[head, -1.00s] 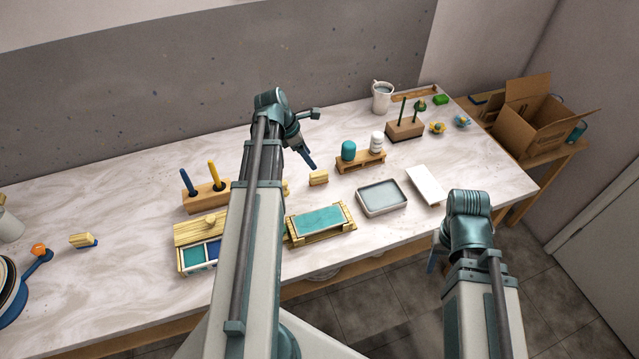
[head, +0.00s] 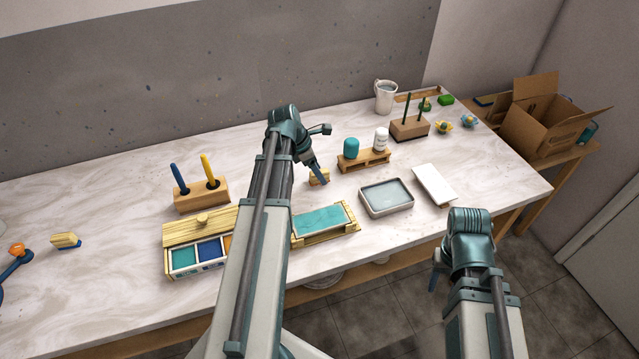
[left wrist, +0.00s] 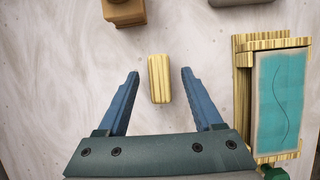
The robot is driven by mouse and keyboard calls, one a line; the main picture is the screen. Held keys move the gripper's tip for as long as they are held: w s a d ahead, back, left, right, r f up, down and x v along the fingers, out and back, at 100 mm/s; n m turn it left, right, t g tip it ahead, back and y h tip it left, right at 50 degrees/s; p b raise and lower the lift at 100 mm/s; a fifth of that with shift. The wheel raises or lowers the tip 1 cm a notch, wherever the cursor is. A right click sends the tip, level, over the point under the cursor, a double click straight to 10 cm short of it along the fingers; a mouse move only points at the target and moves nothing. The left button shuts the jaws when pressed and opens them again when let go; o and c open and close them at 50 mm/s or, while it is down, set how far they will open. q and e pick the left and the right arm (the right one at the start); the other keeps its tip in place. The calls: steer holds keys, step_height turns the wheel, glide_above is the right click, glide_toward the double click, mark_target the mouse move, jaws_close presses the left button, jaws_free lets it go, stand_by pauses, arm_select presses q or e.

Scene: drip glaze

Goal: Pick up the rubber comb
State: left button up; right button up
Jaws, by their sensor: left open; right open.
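A small striped wooden block (head: 317,178), which may be the rubber comb's wooden back, lies on the marbled table; no rubber teeth can be made out. In the left wrist view this block (left wrist: 160,78) sits between my left gripper's two blue fingers, with a gap on each side. My left gripper (left wrist: 159,73) is open and empty, and in the head view (head: 321,178) its fingers partly cover the block. My right gripper (head: 436,272) is off the table's front edge, its fingers partly hidden by the arm.
A wooden frame with a teal slab (head: 322,219) lies close in front of the block. A wooden rack with two jars (head: 365,160) and a grey tray (head: 386,197) are to the right. A similar wooden piece with a blue edge (head: 66,240) lies far left.

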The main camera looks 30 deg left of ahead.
arm_select(q)
steer(key=shift+x, duration=0.75)
steer(key=shift+r, duration=0.1)
arm_select(e)
steer(key=shift+f, duration=0.6)
arm_select(q)
jaws_close()
steer(key=shift+r, duration=0.15)
arm_select(e)
steer(key=shift+r, duration=0.1)
arm_select(q)
step_height(320, 180, up, 10)
steer(key=p, duration=0.9)
steer(key=shift+p, duration=0.4)
arm_select(e)
step_height(320, 180, up, 10)
